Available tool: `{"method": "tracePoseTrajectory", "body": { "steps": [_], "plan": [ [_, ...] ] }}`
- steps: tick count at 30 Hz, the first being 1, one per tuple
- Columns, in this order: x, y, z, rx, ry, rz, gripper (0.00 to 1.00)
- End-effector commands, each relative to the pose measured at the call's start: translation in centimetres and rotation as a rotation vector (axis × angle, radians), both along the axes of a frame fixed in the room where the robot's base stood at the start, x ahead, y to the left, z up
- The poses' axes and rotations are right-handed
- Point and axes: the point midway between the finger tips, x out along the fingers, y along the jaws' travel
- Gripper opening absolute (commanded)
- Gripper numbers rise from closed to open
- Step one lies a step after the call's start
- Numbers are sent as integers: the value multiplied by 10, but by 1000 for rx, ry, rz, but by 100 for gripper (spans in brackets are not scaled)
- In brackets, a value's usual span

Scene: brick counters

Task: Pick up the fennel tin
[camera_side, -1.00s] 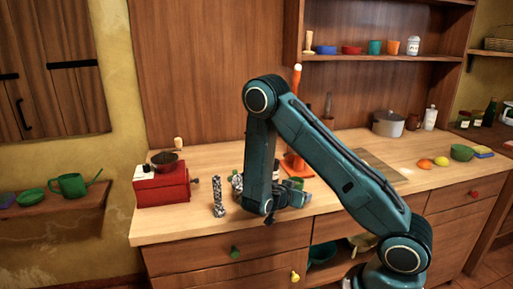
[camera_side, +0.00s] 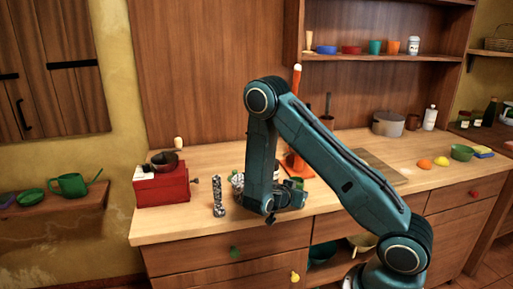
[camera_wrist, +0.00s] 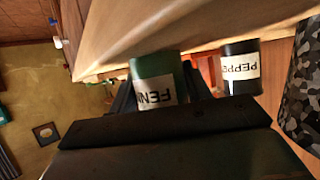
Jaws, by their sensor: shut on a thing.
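The fennel tin (camera_wrist: 157,68) is a green cylinder with a white label, partly readable as "FENN", in the wrist view. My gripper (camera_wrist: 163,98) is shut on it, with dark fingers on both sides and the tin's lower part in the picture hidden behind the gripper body. In the side view my gripper (camera_side: 290,203) is low over the counter near its front edge. The arm hides most of what it holds there. I cannot tell whether the tin touches the counter.
A dark pepper tin (camera_wrist: 240,68) stands close beside the fennel tin. A black-and-white patterned cylinder (camera_side: 218,196) stands left of my gripper. A red coffee mill (camera_side: 162,187) is farther left. A board (camera_side: 378,167) lies to the right.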

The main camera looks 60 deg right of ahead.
Motion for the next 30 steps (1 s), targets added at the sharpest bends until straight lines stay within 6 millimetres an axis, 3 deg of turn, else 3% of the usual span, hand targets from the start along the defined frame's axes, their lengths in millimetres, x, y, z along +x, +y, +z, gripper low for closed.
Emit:
{"method": "tracePoseTrajectory", "body": {
  "steps": [17, 30],
  "plan": [
    [1, 0, 15, -2, -3, 0, 18],
    [1, 0, 70, -2, -7, 0, 18]
  ]
}}
